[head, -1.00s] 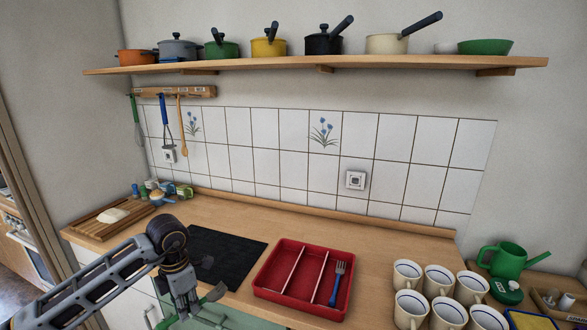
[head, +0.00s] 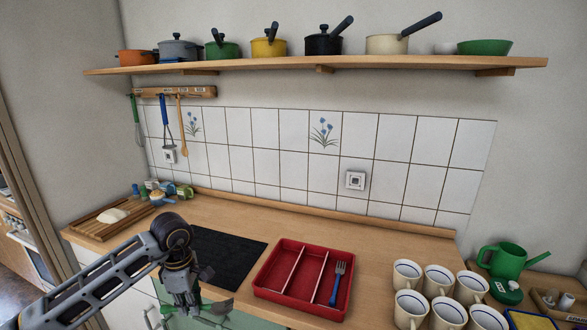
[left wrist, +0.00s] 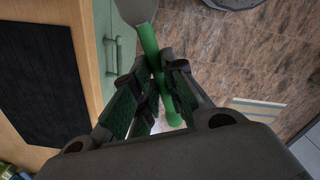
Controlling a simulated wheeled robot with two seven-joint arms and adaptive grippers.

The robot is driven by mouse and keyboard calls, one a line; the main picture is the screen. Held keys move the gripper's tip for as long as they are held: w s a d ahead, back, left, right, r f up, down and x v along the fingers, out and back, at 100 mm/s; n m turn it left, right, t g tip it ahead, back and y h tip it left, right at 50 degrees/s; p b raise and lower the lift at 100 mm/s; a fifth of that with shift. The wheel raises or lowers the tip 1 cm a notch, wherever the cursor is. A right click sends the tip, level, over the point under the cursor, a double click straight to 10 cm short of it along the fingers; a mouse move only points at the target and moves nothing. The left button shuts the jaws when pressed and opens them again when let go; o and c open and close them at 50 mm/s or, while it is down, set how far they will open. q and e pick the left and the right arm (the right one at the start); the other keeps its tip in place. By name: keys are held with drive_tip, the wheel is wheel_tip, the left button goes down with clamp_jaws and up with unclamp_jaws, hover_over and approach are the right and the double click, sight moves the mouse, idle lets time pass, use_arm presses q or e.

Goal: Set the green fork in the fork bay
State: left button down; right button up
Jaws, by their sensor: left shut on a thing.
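My left gripper (head: 192,308) is in front of the counter's front edge, left of the red tray. It is shut on a green-handled utensil, the green fork (head: 219,307). In the left wrist view the green handle (left wrist: 152,48) runs between the fingers, with a grey head at the top edge. The head's shape is cut off there, so I cannot make out tines. The red cutlery tray (head: 272,290) lies on the counter and has three bays. A fork with a blue handle (head: 338,282) lies in its right bay. The other two bays look empty. My right gripper is out of view.
A black hob (head: 228,258) lies left of the tray. Several white mugs (head: 410,305) stand close to its right, with a green watering can (head: 507,260) beyond. A cutting board (head: 105,220) is at the far left. The counter behind the tray is clear.

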sight(201, 306)
use_arm(q)
drive_tip(key=f+m, duration=0.1)
drive_tip(key=m, duration=0.4)
drive_tip(key=w+d+f+m, duration=0.1)
drive_tip(key=m, duration=0.4)
drive_tip(key=f+m, duration=0.1)
drive_tip(key=m, duration=0.5)
drive_tip(key=shift+w+d, duration=0.35)
drive_tip(key=shift+d+f+m, duration=0.2)
drive_tip(key=shift+f+m, duration=0.35)
drive_tip(key=shift+m, duration=0.15)
drive_tip(key=s+d+f+m, duration=0.1)
drive_tip(key=s+d+f, duration=0.1)
drive_tip(key=s+f, duration=0.2)
wheel_tip(201, 306, down, 4)
drive_tip(key=shift+s+d+r+m, duration=0.2)
drive_tip(key=shift+d+r+m, duration=0.05)
drive_tip(key=shift+d+m, duration=0.15)
drive_tip(key=shift+w+r, duration=0.15)
